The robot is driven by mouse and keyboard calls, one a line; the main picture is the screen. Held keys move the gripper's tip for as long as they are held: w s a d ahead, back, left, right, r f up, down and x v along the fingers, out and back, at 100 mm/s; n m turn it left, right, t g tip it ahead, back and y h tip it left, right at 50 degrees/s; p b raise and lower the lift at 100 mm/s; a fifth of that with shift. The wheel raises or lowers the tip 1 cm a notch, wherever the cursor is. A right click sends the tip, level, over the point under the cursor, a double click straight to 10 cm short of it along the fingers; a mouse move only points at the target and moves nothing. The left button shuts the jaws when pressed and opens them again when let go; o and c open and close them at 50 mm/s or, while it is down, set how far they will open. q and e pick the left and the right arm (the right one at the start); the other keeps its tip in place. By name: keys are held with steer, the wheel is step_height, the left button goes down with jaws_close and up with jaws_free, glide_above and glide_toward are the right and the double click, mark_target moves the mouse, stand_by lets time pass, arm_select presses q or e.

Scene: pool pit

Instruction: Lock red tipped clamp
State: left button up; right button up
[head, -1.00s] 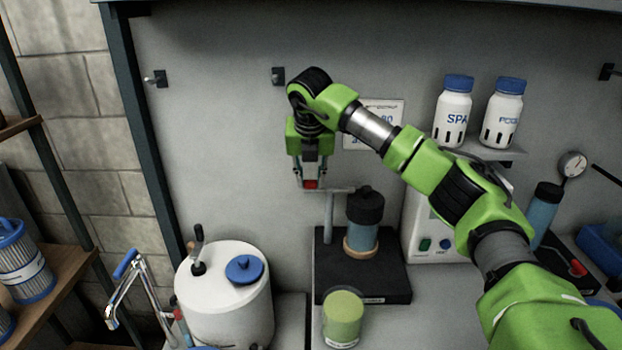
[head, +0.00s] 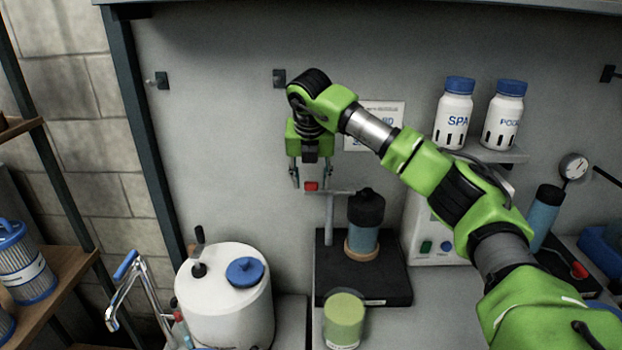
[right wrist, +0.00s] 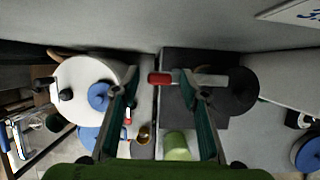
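The red-tipped clamp has a red tip (head: 311,186) at the left end of a short grey bar. The bar sits level across the top of an upright post (head: 329,220) on a black base. My right gripper (head: 310,182) points down from above, with one finger on each side of the red tip. In the right wrist view the right gripper (right wrist: 162,78) is open, and the red tip (right wrist: 160,78) lies between its fingers with gaps on both sides. My left gripper is not in view.
A dark-capped blue cylinder (head: 364,225) stands on the black base (head: 380,288), right of the post. A white tank (head: 225,300) stands at left. Two white bottles (head: 453,115) sit on a shelf behind my right arm.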

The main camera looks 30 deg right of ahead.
steer(key=v, duration=1.2)
steer(key=shift+w+a, duration=0.1)
